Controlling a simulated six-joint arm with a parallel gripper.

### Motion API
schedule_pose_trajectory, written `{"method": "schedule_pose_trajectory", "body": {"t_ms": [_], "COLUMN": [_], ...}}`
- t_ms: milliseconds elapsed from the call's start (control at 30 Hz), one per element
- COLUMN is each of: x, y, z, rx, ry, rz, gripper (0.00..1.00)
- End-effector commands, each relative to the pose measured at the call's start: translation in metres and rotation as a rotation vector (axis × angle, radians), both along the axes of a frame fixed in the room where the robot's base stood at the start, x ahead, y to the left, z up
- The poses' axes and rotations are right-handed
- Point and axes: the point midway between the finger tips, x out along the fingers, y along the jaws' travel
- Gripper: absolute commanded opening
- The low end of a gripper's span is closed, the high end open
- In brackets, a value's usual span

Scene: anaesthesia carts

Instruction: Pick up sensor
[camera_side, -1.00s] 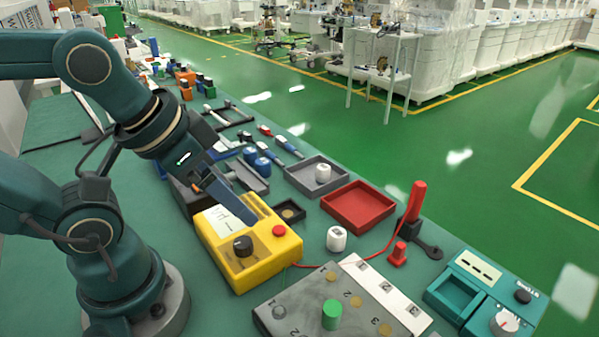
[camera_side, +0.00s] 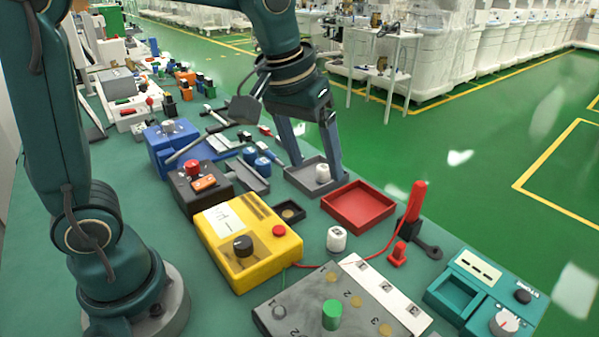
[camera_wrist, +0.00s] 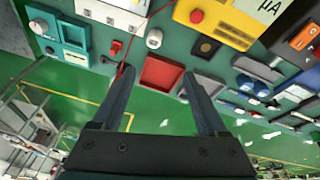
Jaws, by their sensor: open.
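Two small white cylinders are in view, and I cannot tell for certain which is the sensor. One white cylinder (camera_side: 323,173) stands in a grey tray (camera_side: 300,181). The other white cylinder (camera_side: 336,239) stands on the green bench between the yellow box and the red tray; it also shows in the wrist view (camera_wrist: 154,38). My gripper (camera_side: 318,168) is open, fingers pointing down, and appears around or above the grey tray in the side view. In the wrist view my gripper (camera_wrist: 158,74) has the red tray between its fingertips, with nothing held.
The empty red tray (camera_side: 358,207) is beside the grey tray; it also shows in the wrist view (camera_wrist: 160,73). A yellow meter box (camera_side: 248,243), a black box with a red button (camera_side: 200,187) and a red upright probe (camera_side: 415,203) with a cable stand nearby. The bench edge is close behind the trays.

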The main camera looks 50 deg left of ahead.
Motion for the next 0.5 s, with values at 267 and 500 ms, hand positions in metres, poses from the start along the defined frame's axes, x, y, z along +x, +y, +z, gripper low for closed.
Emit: {"method": "schedule_pose_trajectory", "body": {"t_ms": [267,500], "x": [0.042,0.044], "y": [-0.014,-0.020], "z": [-0.062,-0.105], "rx": [0.002,0.015], "ry": [0.170,0.273], "rz": [0.017,0.002], "gripper": [0.76,0.76]}}
